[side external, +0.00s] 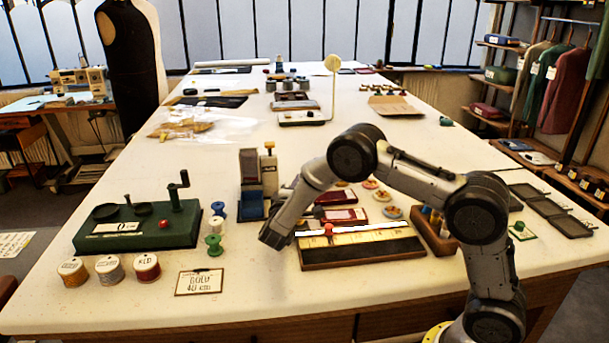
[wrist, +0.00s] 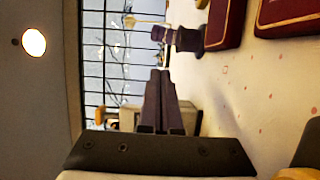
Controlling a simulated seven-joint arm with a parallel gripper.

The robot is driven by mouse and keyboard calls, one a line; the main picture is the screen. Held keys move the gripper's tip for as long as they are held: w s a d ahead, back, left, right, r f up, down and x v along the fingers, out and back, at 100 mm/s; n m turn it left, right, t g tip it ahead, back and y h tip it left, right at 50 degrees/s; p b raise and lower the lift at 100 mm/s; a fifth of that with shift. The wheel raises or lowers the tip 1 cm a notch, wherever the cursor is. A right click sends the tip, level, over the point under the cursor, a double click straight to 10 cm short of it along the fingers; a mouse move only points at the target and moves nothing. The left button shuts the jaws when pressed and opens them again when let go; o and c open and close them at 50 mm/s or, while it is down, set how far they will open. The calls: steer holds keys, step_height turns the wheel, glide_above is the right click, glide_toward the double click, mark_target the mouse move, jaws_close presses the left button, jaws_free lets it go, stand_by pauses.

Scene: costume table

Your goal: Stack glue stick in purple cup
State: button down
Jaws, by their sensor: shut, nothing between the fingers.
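My gripper (wrist: 160,74) is in the middle of the wrist view, its two dark fingers together with nothing between them. In the side view, the dark end of my arm is low over the table, left of the long tray; its fingers cannot be made out. A dark purplish, waisted object (wrist: 188,39) stands on the table beyond the fingertips in the wrist view, apart from them. I cannot tell whether it is the purple cup. I cannot pick out the glue stick or a clear purple cup in either view.
A long wooden tray (side external: 362,253) and maroon boxes (side external: 344,216) lie near my arm. Grey upright blocks (side external: 250,183) stand behind it. A green crank box (side external: 138,228), thread spools (side external: 110,270) and a card (side external: 199,281) are at left. The table's front centre is clear.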

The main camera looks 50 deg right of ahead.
steer(key=v, duration=0.4)
steer(key=shift+s+a, duration=0.1)
steer(key=shift+a, duration=0.15)
steer(key=shift+r, duration=0.55)
step_height(320, 180, up, 4)
steer(key=f, duration=0.1)
steer(key=a+f, duration=0.1)
steer(key=f, duration=0.3)
steer(key=shift+w+a, duration=0.3)
steer(key=shift+w+d+f, duration=0.1)
steer(key=shift+d+f, duration=0.1)
steer(key=shift+f, duration=0.05)
steer(key=x, duration=0.8)
steer(key=shift+w+d, duration=0.1)
steer(key=shift+d, duration=0.3)
steer(key=d, duration=0.3)
steer(key=shift+s+d, duration=0.15)
steer(key=shift+s, duration=0.15)
steer(key=shift+s+d, duration=0.2)
steer(key=shift+d, duration=0.35)
